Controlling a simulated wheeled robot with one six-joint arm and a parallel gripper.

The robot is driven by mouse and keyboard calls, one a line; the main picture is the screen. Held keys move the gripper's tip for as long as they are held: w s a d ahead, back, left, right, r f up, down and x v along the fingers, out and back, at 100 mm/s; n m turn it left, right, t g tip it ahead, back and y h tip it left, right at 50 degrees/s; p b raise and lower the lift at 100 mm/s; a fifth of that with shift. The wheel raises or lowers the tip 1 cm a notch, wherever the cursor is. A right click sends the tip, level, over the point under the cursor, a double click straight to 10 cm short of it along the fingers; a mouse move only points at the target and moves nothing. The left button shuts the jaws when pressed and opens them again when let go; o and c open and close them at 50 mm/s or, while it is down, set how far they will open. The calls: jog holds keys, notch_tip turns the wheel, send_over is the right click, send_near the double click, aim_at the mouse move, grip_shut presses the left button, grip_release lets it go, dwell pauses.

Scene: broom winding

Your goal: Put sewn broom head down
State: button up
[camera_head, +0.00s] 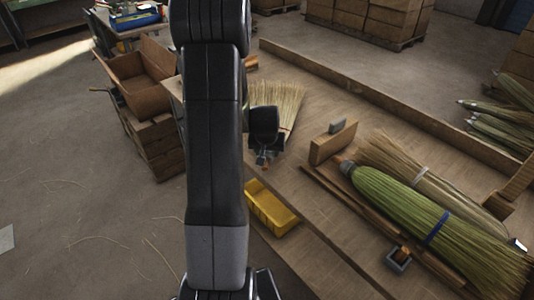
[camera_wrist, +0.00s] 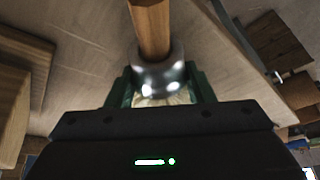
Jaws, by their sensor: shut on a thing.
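The broom head held by my gripper shows in the head view as a fan of pale straw (camera_head: 288,100), partly hidden behind my wrist. My gripper (camera_head: 263,156) is over the wooden workbench (camera_head: 330,215). In the wrist view, the green fingers of my gripper (camera_wrist: 160,90) are shut on the shiny metal collar (camera_wrist: 158,77) of this broom head. A wooden handle stub (camera_wrist: 152,28) sticks out beyond the collar, and a little straw shows below it. I cannot tell whether the straw touches the bench.
A green broom (camera_head: 410,208) with a blue band lies on the bench at right, with a tan broom (camera_head: 400,160) behind it. A wooden block (camera_head: 326,150) and a yellow tray (camera_head: 270,208) are near my gripper. A raised edge (camera_head: 380,95) runs along the bench's back.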

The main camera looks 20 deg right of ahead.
jog(key=shift+f, duration=0.8)
jog(key=shift+f, duration=0.15)
jog(key=o, duration=1.4)
jog(key=v, duration=1.2)
